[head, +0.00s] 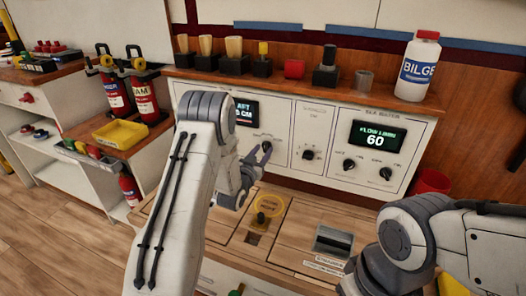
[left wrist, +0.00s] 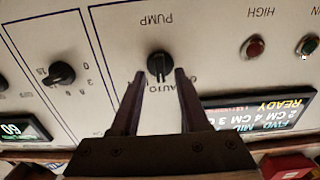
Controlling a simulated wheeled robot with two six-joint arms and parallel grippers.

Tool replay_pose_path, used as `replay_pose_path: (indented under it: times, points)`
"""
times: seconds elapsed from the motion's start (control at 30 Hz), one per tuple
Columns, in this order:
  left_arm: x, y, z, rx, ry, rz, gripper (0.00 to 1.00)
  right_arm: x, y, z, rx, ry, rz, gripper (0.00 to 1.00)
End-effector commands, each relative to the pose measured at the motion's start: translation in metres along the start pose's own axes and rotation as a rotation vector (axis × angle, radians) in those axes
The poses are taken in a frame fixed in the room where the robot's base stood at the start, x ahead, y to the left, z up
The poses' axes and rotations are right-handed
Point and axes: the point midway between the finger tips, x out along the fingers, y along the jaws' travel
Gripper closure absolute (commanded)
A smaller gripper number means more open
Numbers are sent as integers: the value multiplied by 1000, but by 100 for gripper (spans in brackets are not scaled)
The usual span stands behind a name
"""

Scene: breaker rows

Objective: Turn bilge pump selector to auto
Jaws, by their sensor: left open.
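The selector knob (left wrist: 159,66) is black, on a white panel with the upside-down words PUMP and AUTO beside it. Its ridge runs up and down in the left wrist view; I cannot tell which end points. My left gripper (left wrist: 160,77) is open, with its fingertips on either side of the knob's near part. Contact is not clear. In the head view my left gripper (head: 257,155) is at the console front, partly hiding the knob. My right arm shows at the right, but its gripper is out of view.
Another black knob (left wrist: 61,74) is beside it, and a red light (left wrist: 254,46) lies on the other side. A lit display (left wrist: 262,112) reads READY. A BILGE bottle (head: 417,68) stands on the shelf.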

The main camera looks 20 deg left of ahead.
Motion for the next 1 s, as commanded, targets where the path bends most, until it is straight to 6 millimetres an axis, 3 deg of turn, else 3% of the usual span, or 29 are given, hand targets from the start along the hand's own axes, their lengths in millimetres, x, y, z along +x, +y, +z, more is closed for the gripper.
replay_pose_path:
  times: [0.5,0.67,1.0]
  points:
    - [-90,0,0,0,-4,-1,55,-15,-1,-1,0,0,0,50]
    - [-99,1,0,-1,-1,1,55,-15,-1,-1,0,0,0,50]
    - [-99,1,0,0,-1,1,55,-15,-1,-1,0,0,0,50]
